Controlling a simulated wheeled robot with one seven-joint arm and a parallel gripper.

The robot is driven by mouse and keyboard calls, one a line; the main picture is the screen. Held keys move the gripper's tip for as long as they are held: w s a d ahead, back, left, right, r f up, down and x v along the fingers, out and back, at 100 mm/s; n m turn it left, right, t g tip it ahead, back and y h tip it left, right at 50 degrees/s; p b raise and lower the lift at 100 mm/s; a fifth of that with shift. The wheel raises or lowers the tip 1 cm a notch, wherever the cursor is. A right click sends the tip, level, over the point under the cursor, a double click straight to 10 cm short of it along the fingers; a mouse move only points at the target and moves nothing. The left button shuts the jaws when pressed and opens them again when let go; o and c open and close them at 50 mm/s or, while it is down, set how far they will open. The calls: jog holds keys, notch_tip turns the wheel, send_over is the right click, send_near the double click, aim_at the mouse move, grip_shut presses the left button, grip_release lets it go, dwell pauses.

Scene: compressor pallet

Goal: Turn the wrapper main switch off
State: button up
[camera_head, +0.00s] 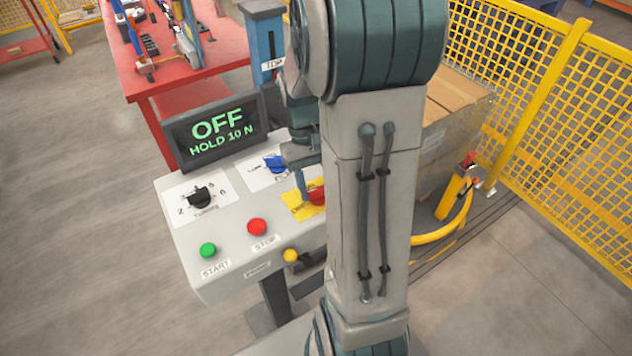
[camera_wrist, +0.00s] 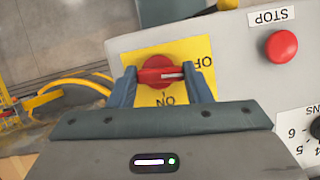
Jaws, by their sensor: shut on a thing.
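The wrapper main switch is a red rotary knob (camera_wrist: 157,71) on a yellow plate (camera_wrist: 152,96) with OFF and ON lettering. In the wrist view its red handle lies crosswise between my fingers. My gripper (camera_wrist: 161,74) is shut on this handle, with one finger at each end. In the head view the red knob (camera_head: 316,192) is at the right of the control panel (camera_head: 228,236), partly hidden by my arm. A display (camera_head: 217,131) behind the panel reads OFF and HOLD 10 N in green.
The panel also carries a green START button (camera_head: 208,250), a red STOP button (camera_head: 257,227), a black dial (camera_head: 200,198), a blue knob (camera_head: 275,163) and a yellow lamp or button (camera_head: 290,255). A red table (camera_head: 190,75) stands behind. Yellow mesh fencing (camera_head: 560,130) is at right.

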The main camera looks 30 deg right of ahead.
jog(key=shift+n, duration=0.7)
jog(key=shift+h, duration=0.3)
jog(key=o, duration=1)
jog(key=v, duration=1.4)
jog(key=shift+s+a+b, duration=0.1)
jog(key=shift+b, duration=0.25)
jog(key=s+a+f+t, duration=0.1)
jog(key=s+a+t, duration=0.1)
jog(key=s+a, duration=0.1)
jog(key=s+a+f+t, duration=0.1)
jog(key=s+a+t, duration=0.2)
jog(key=s, duration=0.2)
jog(key=s+a+f+t, duration=0.2)
jog(key=s+a+t, duration=0.1)
jog(key=s, duration=0.1)
jog(key=shift+a, duration=0.4)
